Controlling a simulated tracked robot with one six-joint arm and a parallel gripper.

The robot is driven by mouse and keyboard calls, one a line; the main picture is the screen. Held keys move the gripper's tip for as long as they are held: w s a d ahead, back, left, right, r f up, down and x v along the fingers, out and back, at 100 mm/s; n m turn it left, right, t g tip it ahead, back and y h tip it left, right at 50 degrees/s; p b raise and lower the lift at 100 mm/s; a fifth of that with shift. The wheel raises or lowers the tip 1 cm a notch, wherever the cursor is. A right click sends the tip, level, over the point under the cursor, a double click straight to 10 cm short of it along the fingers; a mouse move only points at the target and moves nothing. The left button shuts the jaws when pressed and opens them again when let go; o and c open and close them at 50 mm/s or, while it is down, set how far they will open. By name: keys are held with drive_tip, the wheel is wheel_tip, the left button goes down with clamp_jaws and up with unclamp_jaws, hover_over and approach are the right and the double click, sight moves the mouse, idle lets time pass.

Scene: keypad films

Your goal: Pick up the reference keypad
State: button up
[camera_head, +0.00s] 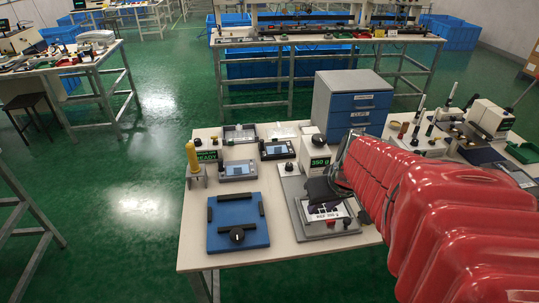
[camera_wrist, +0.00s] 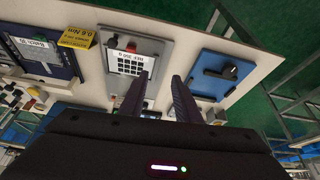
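The reference keypad (camera_head: 329,210), with a white label reading "REF 350 g", lies on a grey plate (camera_head: 302,222) at the front right of the bench. In the wrist view the keypad (camera_wrist: 128,66) shows its label and dark keys. My gripper (camera_head: 322,190) hangs over the plate and hides part of the keypad in the head view. In the wrist view my gripper (camera_wrist: 160,76) has its two dark fingers apart with nothing between them. The left fingertip overlaps the keypad's edge in the picture; I cannot tell whether it touches.
A white box reading "350 g" (camera_head: 317,160) stands behind the plate. A yellow-handled tool (camera_head: 192,157), screened devices (camera_head: 238,170) and a blue drawer cabinet (camera_head: 350,103) stand farther back.

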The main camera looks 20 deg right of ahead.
drive_tip(key=s+d+f, duration=0.1)
drive_tip(key=d+f, duration=0.2)
drive_tip(key=d, duration=0.4)
drive_tip(key=shift+s+m, duration=0.15)
drive_tip(key=shift+m, duration=0.25)
drive_tip(key=shift+d+f, duration=0.1)
approach(332, 222)
drive_tip(key=shift+x, duration=1.25)
drive_tip(key=shift+a+f, duration=0.2)
drive_tip(key=shift+a, duration=0.1)
drive_tip(key=shift+d+x, duration=0.15)
drive_tip(key=shift+x, duration=1.2)
drive_tip(key=shift+d+x, duration=0.1)
drive_tip(key=shift+x, duration=1.25)
drive_tip(key=shift+r, duration=0.1)
